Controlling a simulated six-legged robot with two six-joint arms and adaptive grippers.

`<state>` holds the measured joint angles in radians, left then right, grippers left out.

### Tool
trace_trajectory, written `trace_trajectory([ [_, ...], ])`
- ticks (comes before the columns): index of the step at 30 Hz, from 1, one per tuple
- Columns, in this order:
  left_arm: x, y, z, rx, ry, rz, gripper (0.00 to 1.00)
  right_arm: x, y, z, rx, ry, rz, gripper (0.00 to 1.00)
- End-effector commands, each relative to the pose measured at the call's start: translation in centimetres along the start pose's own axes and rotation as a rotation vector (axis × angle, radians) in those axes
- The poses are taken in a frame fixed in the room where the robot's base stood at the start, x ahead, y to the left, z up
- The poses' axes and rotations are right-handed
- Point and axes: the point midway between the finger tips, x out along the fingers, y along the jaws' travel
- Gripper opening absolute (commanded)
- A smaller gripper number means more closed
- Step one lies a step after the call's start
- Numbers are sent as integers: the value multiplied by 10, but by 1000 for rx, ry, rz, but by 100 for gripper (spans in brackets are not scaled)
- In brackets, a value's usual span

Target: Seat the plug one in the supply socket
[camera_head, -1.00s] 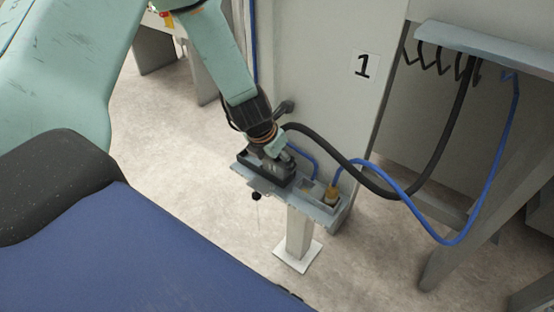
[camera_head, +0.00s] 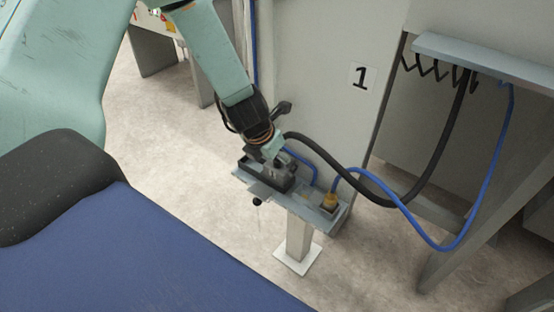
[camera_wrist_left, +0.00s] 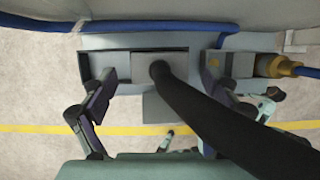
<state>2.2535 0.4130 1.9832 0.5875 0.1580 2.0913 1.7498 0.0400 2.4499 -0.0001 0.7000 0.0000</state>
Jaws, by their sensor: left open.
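The plug one is a grey block (camera_wrist_left: 158,68) on a thick black cable (camera_wrist_left: 205,115) in the left wrist view. It sits within a dark rectangular housing (camera_wrist_left: 118,66), apparently the supply socket, at the right part of its opening; whether it is fully down I cannot tell. In the head view the housing (camera_head: 262,177) is on a grey bracket, and my gripper mostly hides the plug. My left gripper (camera_head: 276,167) is over the housing. Its open fingers, also in the wrist view (camera_wrist_left: 158,80), stand apart on either side of the plug. My right gripper is out of view.
A yellow connector (camera_head: 330,197) with a blue cable (camera_head: 400,205) sits at the bracket's right end. A post (camera_head: 299,238) carries the bracket beside a grey panel marked 1 (camera_head: 360,78). The black cable loops right to a rack (camera_head: 480,52). Floor left of the post is clear.

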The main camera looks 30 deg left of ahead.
Motion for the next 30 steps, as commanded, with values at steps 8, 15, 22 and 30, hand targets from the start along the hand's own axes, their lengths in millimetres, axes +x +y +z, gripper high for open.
trace_trajectory([
  [8,-42,0,2,-2,-1,-1,88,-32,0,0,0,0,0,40],
  [15,-72,0,2,-2,-1,0,88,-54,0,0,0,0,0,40],
  [22,-89,0,1,0,0,0,88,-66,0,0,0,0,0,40],
  [30,-92,0,0,0,0,1,88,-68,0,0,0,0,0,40],
])
